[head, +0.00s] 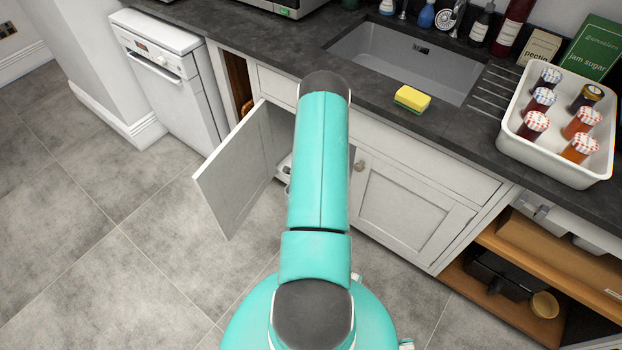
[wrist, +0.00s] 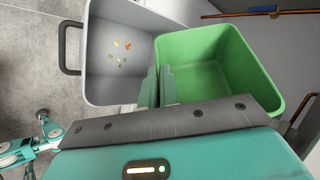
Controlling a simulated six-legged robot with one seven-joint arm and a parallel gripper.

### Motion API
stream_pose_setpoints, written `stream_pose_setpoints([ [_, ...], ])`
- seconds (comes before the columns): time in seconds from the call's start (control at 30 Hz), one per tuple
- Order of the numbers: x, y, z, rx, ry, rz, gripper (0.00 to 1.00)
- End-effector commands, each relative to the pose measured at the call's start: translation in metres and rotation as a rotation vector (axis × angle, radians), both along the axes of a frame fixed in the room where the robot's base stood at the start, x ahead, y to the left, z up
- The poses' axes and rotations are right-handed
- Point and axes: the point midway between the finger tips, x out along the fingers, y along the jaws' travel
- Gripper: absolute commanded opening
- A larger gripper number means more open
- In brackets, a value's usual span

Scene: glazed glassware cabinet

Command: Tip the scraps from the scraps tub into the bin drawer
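In the wrist view the grey bin drawer (wrist: 102,75), an open box with a black bar handle (wrist: 68,48), is at upper left. In the head view my arm hides the gripper and tub.
The cabinet door (head: 240,170) under the sink (head: 405,62) stands open to the left. A copper pipe (wrist: 270,13) runs inside the cabinet. A yellow sponge (head: 412,98) and a white tray (head: 550,160) of jars are on the counter. The floor at left is clear.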

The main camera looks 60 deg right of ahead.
Motion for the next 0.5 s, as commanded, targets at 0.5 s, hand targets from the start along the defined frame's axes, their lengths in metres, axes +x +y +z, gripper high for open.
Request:
stream_pose_setpoints([
  [0.5,-0.004,-0.002,0.019,0.161,-0.22,-0.007,0.0],
])
